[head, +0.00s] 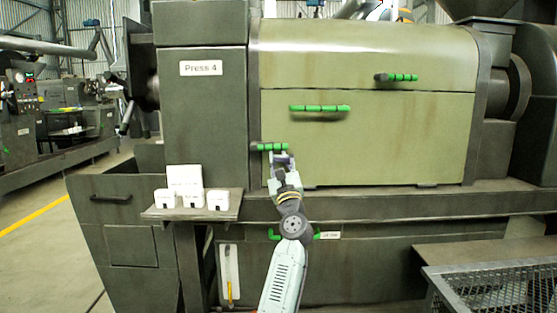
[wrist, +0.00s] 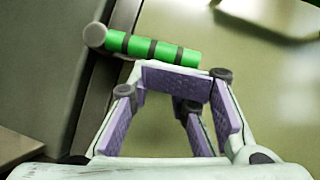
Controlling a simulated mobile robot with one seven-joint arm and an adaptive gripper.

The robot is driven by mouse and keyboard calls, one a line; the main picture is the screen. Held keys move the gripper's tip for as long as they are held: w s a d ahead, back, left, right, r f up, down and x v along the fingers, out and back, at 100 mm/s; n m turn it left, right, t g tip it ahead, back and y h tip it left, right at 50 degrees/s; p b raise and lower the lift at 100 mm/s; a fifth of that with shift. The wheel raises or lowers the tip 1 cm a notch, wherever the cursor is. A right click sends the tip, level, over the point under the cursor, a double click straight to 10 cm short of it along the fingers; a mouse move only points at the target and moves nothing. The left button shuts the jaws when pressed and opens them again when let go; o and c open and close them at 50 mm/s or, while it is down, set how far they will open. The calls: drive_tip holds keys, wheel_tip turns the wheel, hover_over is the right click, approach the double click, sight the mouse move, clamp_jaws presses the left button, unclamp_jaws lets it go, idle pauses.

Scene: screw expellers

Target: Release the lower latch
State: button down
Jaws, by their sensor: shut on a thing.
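The lower latch (head: 270,147) is a green handle with dark bands, on the left edge of the olive press cover (head: 400,140). It lies about level, with its grey pivot at the left end. In the wrist view the latch (wrist: 152,48) lies just beyond my fingertips. My gripper (head: 282,158) is at the right part of the latch, coming from below. In the wrist view my gripper (wrist: 178,76) shows purple pads and is shut on the latch; the exact contact is partly hidden by the fingers.
A green cover handle (head: 320,108) and another green latch (head: 400,77) are higher on the cover. A shelf (head: 190,213) with white boxes juts out at the left below. A wire mesh basket (head: 490,288) stands at the lower right.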

idle(0.8)
drive_tip(key=s+f+b, duration=0.3)
drive_tip(key=s+f, duration=0.6)
drive_tip(key=shift+d+f, duration=0.2)
drive_tip(key=shift+d, duration=0.05)
drive_tip(key=shift+s, duration=0.1)
